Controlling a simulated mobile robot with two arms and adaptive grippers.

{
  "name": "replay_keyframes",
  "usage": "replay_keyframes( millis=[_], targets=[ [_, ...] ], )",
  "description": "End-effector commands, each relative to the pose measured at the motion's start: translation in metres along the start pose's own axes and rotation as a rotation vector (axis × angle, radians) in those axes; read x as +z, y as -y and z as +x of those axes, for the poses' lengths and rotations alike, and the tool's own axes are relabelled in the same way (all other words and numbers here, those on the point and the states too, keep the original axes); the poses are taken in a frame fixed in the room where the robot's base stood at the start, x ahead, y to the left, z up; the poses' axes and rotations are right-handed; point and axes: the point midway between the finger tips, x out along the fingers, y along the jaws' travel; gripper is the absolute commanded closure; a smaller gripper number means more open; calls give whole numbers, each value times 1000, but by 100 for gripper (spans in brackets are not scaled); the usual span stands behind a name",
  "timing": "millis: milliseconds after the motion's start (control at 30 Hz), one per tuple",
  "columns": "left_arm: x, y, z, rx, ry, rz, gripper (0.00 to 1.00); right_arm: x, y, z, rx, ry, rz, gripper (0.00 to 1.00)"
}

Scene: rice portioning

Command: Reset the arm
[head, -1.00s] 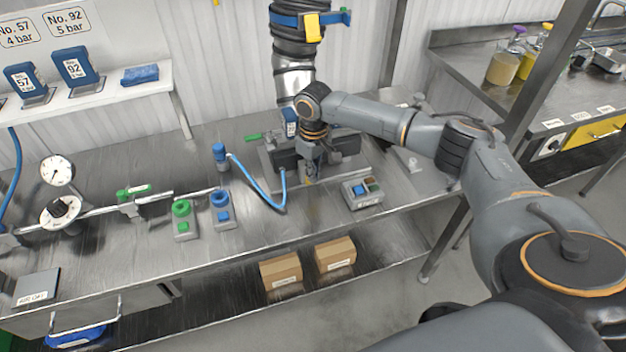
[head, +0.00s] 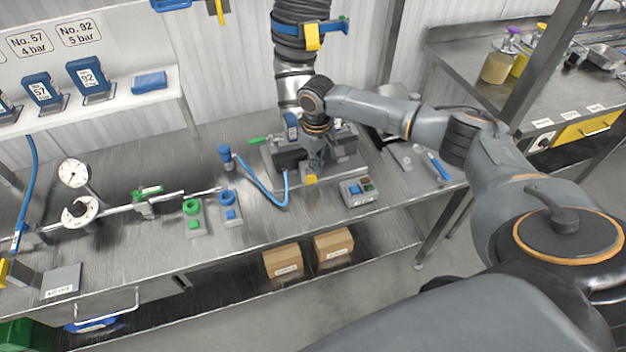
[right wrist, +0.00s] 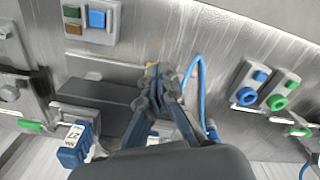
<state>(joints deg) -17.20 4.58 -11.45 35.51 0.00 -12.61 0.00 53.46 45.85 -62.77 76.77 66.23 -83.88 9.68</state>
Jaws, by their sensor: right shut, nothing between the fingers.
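My right arm (head: 375,113) reaches in from the right over the steel bench. My right gripper (head: 312,176) points down at the dark clamp-like fixture (head: 290,160) on the bench. In the right wrist view the gripper (right wrist: 163,76) has its fingers together with nothing between them. My left gripper is not in view.
A blue hose (head: 262,187) curves left of the gripper. A button box (head: 357,191) stands close on its right. Green (head: 192,216) and blue (head: 229,207) button stations and a gauge (head: 73,172) lie farther left. Bare bench (head: 130,245) lies at the front left.

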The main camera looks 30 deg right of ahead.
Motion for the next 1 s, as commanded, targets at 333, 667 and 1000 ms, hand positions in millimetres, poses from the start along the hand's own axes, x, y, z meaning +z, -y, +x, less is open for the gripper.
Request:
replay_keyframes(
  millis=[333, 667, 1000],
  targets=[
    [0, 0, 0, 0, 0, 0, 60, 1, 4, 2, -2, 1, -8, 100],
    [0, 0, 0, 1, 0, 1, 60, 36, 151, 62, -89, -61, -277, 100],
    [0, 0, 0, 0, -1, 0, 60, 108, 262, 58, -170, -274, -279, 100]
  ],
)
